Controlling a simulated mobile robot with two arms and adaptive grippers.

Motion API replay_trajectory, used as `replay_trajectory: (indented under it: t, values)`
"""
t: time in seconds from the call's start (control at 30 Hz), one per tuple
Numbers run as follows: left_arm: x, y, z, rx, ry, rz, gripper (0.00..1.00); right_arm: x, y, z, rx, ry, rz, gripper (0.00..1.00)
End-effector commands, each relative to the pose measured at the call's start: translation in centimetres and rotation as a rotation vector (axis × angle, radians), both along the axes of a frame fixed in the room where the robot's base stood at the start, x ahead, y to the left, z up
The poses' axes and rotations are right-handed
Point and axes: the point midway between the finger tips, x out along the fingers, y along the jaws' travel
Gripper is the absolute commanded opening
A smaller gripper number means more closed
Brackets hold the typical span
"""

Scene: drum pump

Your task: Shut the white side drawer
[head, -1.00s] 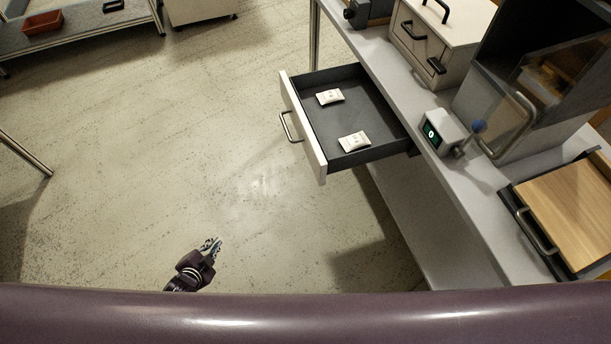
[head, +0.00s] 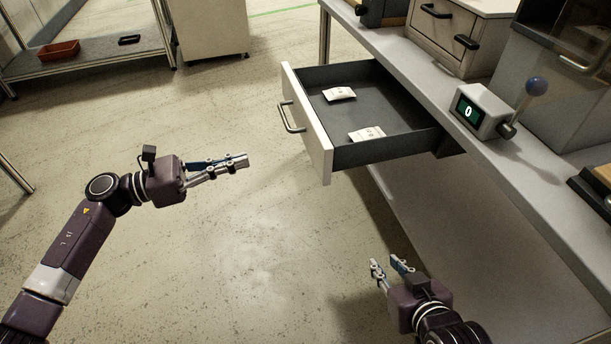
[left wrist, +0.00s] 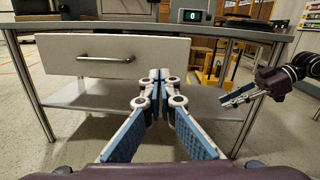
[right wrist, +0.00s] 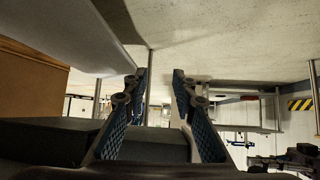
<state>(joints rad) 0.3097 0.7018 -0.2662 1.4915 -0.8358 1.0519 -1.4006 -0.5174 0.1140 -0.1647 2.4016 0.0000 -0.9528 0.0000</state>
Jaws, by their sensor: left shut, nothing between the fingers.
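The white side drawer (head: 308,122) stands pulled out from under the grey bench, with a dark inside and a metal bar handle (head: 291,116) on its white front. Two small white packets (head: 340,94) (head: 367,134) lie in it. The drawer front (left wrist: 117,56) also fills the upper left of the left wrist view. My left gripper (head: 244,160) is shut and empty, to the left of the drawer front and apart from it. My right gripper (head: 388,264) is open and empty, in front of the bench, below the drawer in the picture.
The bench top (head: 540,165) carries a small box with a green display (head: 483,110), a beige case (head: 455,38) and a dark cabinet. A low shelf with a red tray (head: 58,50) stands at the far left. The floor left of the drawer is clear.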

Motion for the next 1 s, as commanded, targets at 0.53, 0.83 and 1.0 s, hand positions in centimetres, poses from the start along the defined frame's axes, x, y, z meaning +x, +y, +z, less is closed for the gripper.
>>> replay_trajectory:
  t: [0.53,0.83,1.0]
  values:
    - [0.7,-6.3,0.0,0.062,-0.091,-0.056,0.0,-0.1,0.0,1.3,0.007,-0.034,0.001,0.25]
    - [2.6,-11.7,-0.1,0.064,-0.089,-0.054,0.0,0.3,0.2,1.7,0.013,-0.06,0.002,0.25]
    - [3.1,-13.3,-0.2,0.064,-0.087,-0.053,0.0,0.6,0.2,2.0,0.016,-0.079,0.003,0.25]
